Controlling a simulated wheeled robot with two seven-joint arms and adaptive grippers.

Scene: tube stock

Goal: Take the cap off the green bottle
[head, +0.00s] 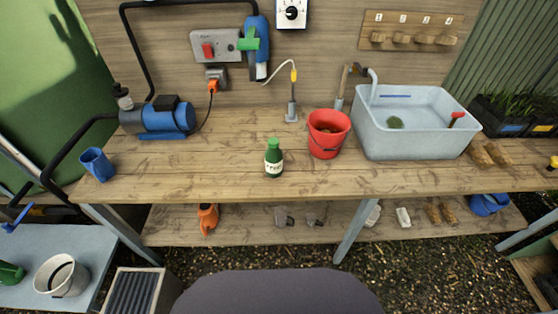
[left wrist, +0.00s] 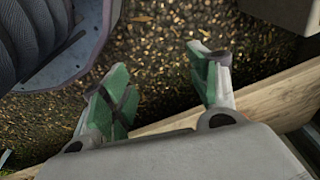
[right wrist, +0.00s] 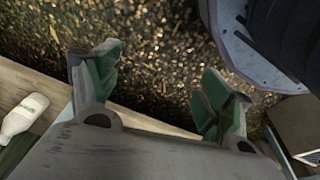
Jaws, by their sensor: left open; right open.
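The green bottle (head: 273,162) stands upright on the wooden workbench (head: 200,178), near its front edge. It has a white label and a green cap (head: 273,142) on top. Neither gripper shows in the head view. My left gripper (left wrist: 162,92) is open and empty in the left wrist view, pointing down over gravel. My right gripper (right wrist: 155,85) is open and empty in the right wrist view, also over gravel. Both are apart from the bottle.
A red bucket (head: 328,134) stands right of the bottle, with a grey sink (head: 415,142) beyond. A blue cup (head: 97,164) and blue pump (head: 165,117) are at left. The bench between cup and bottle is clear.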

